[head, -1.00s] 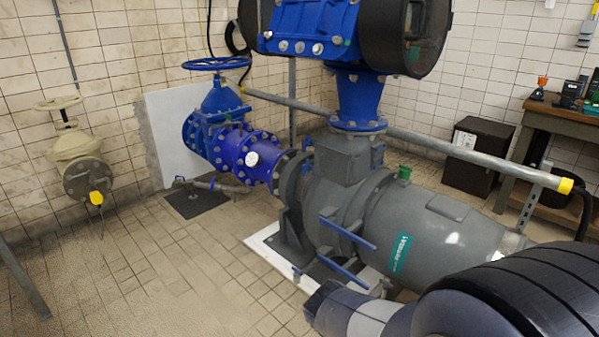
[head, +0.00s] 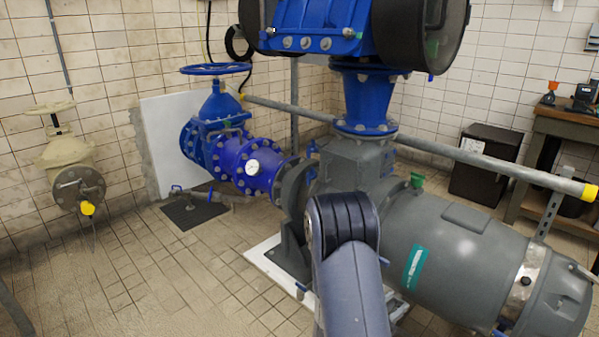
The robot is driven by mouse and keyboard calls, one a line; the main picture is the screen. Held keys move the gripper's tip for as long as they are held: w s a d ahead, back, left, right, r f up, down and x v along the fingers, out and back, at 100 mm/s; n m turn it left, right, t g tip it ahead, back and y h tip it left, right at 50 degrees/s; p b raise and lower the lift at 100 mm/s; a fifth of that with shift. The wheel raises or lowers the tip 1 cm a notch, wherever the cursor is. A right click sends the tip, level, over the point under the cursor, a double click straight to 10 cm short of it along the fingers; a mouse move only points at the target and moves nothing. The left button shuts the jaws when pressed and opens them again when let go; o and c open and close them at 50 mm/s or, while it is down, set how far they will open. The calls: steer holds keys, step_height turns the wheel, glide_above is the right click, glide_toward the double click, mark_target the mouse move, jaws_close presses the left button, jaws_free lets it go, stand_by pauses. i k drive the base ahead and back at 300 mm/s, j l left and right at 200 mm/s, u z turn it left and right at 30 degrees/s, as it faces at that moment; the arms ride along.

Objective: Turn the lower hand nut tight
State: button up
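The grey pump (head: 455,250) stands on a white base, with blue pipework behind it. One second ago two long blue hand-nut bars showed on its near side, one above the other; my arm (head: 350,270) now stands in front of that place and hides most of it. A small blue piece (head: 301,291) shows low down just left of my arm; I cannot tell whether it belongs to the lower hand nut. My gripper is not in view, so its contact with a nut cannot be seen.
A blue valve with a handwheel (head: 216,69) stands behind the pump at left. A beige valve (head: 68,160) is on the left wall. A grey rail (head: 470,157) runs behind the pump toward a workbench (head: 570,125). The tiled floor at front left is clear.

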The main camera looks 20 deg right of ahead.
mark_target(311, 175)
steer(key=i+u, duration=0.1)
steer(key=i, duration=0.4)
steer(key=i+l, duration=0.15)
steer(key=i, duration=0.4)
steer(key=i+l+u, duration=0.15)
steer(key=i, duration=0.35)
steer(key=i+l, duration=0.15)
steer(key=i, duration=0.35)
steer(key=i+j+u, duration=0.05)
